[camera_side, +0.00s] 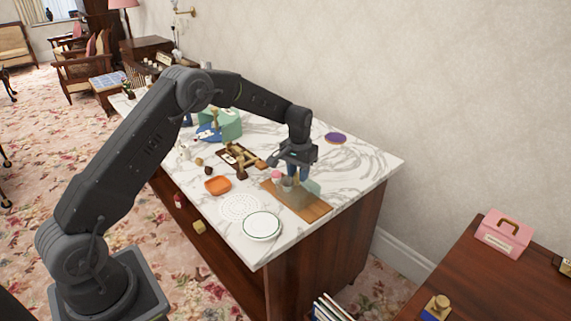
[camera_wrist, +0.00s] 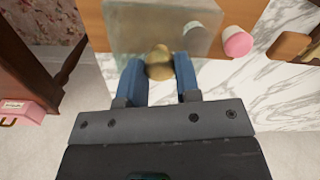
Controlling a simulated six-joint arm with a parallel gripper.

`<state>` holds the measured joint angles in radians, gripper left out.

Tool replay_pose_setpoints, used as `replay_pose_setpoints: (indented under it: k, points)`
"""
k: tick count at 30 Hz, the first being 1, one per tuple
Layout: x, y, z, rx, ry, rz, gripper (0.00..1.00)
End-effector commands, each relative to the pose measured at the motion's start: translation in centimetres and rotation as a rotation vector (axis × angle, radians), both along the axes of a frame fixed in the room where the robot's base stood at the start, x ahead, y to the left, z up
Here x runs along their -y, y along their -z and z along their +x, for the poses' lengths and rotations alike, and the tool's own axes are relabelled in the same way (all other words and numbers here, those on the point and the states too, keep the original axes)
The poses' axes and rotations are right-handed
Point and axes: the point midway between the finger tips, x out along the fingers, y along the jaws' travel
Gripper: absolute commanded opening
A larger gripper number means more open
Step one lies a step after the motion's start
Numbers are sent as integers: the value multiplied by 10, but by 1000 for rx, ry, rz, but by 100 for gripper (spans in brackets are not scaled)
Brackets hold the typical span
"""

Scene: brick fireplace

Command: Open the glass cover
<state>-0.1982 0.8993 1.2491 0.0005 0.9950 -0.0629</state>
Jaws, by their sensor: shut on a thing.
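The glass cover (camera_side: 313,187) is pale, greenish and see-through. It is at the wooden board (camera_side: 311,209) on the marble counter, partly hidden by my gripper in the side view. In the wrist view the glass cover (camera_wrist: 145,25) fills the top middle, with a round brass knob (camera_wrist: 159,62) at its near edge. My gripper (camera_wrist: 159,70) has its blue fingers on either side of this knob and is shut on it. In the side view my gripper (camera_side: 297,172) points down over the board. Whether the cover touches the board is hard to tell.
A pink-topped piece (camera_wrist: 237,42) and a whitish round piece (camera_wrist: 194,34) are close to the right finger. An orange bowl (camera_side: 217,185), a white plate (camera_side: 262,226) and a purple disc (camera_side: 335,138) lie on the counter (camera_side: 365,166). Bare marble lies right of the board.

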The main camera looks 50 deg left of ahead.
Motion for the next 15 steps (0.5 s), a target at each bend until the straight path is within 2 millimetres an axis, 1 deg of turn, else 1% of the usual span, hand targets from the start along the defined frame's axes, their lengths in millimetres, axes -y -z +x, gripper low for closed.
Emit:
replay_pose_setpoints:
  k: [1, 3, 6, 9, 15]
  points:
    - [15, -1, 1, 4, 5, -1, 0]
    - [28, -1, 1, 4, 3, -1, 0]
    - [39, -1, 1, 4, 1, -1, 0]
    - [43, -1, 1, 5, -1, -1, 0]
    - [43, -1, 1, 5, -2, -1, 0]
